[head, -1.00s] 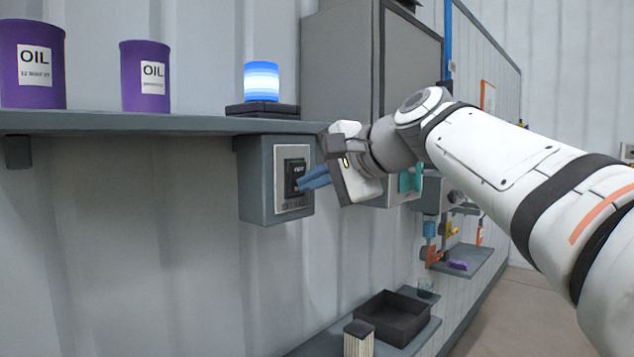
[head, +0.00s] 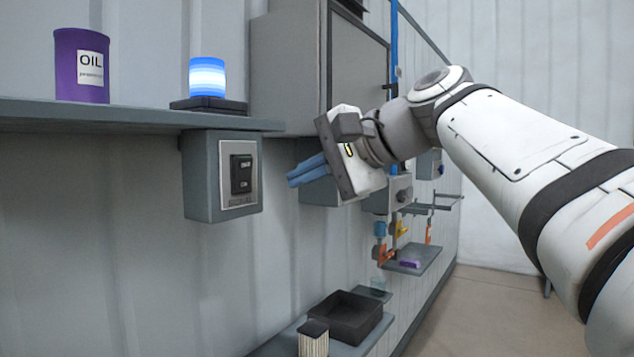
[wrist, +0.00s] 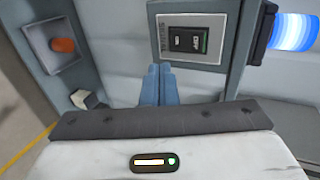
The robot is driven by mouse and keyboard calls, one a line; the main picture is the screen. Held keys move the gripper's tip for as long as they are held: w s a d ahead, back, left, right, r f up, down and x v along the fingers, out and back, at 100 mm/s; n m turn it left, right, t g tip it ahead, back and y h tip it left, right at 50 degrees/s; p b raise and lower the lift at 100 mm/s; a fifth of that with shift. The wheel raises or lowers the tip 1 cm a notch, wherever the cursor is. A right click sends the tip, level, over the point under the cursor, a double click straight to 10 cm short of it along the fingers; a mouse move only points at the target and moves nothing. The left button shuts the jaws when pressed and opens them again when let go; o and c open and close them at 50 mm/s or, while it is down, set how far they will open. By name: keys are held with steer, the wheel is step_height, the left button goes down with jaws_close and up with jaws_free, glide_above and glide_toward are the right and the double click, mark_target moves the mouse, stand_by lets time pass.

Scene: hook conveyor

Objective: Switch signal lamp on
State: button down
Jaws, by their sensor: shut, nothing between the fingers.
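The signal lamp (head: 207,77) glows blue and white on its dark base on the shelf; it also shows at the right of the wrist view (wrist: 296,31). The black rocker switch (head: 241,174) sits on a pale plate on the grey switch box (head: 199,178) below the shelf. In the wrist view the switch (wrist: 188,41) lies ahead of the fingers. My gripper (head: 292,180) has its blue fingers together and empty. It is to the right of the switch box, with a clear gap to the switch, and touches nothing that I can see.
A purple oil can (head: 82,66) stands on the wall shelf (head: 90,113). A grey cabinet (head: 290,70) is behind my gripper. A black tray (head: 345,316) sits on a low shelf below. The space in front of the switch box is free.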

steer(key=shift+s+d+r+b, duration=0.2)
steer(key=shift+s+d, duration=0.6)
steer(key=shift+d, duration=0.2)
steer(key=shift+s+d+r+b, duration=0.15)
steer(key=shift+s+d, duration=0.65)
steer(key=shift+d, duration=0.15)
steer(key=s+d+f+n+g+h, duration=0.1)
steer(key=s+d+f+n+h, duration=0.1)
steer(key=f, duration=1.3)
steer(key=s+d+f+n+g+h, duration=0.2)
steer(key=s+f+h, duration=0.3)
steer(key=f, duration=1)
steer(key=s+d+f+n+g+h, duration=0.2)
steer(key=s+d+f+n+h, duration=0.1)
steer(key=f, duration=1.1)
steer(key=shift+s+d+f+n, duration=0.4)
steer(key=shift+s+d, duration=0.25)
steer(key=shift+s, duration=0.35)
